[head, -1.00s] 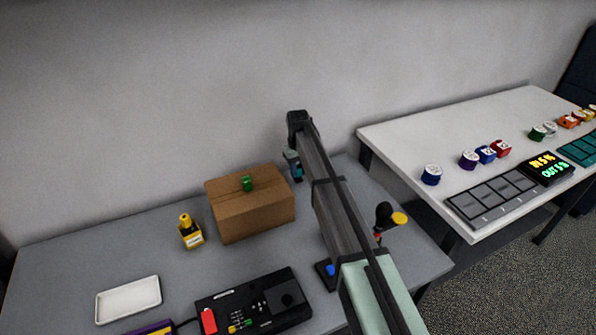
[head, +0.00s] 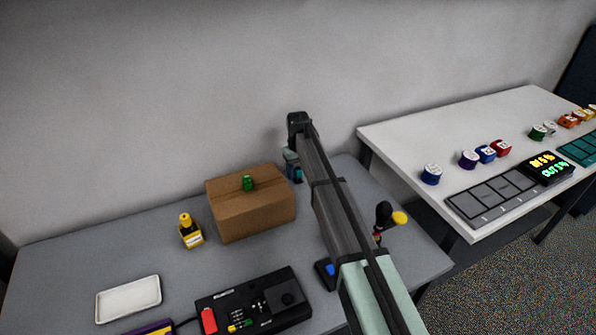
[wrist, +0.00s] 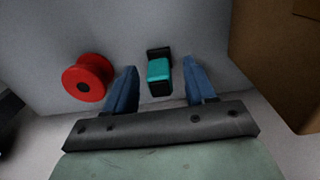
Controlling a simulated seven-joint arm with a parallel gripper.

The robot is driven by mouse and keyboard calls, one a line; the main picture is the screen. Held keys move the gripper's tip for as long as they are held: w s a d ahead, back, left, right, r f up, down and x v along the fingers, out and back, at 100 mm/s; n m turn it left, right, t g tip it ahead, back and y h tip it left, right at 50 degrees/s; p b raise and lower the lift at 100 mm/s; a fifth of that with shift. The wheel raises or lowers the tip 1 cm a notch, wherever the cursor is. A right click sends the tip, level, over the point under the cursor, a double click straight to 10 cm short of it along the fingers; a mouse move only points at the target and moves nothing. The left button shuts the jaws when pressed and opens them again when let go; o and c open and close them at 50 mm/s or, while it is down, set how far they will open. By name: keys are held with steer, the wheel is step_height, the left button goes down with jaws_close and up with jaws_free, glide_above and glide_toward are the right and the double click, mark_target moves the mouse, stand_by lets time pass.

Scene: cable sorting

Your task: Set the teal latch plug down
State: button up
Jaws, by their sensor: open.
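The teal latch plug (wrist: 159,70), a teal block with black ends, shows in the wrist view on the grey surface. My gripper (wrist: 161,76) is open, with one blue finger on each side of the plug and a visible gap to both. In the head view my gripper (head: 291,162) is at the back of the grey table, just right of the cardboard box, partly hidden by my arm. A small teal patch, probably the plug (head: 298,174), shows beside it.
A red spool (wrist: 88,78) lies near the fingers. A yellow bottle (head: 190,231), white tray (head: 128,298) and black device (head: 254,301) stand farther left and forward.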

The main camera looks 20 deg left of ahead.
mark_target(298, 169)
step_height(298, 169, up, 12)
steer(key=shift+r, duration=0.15)
stand_by(0.4)
stand_by(0.3)
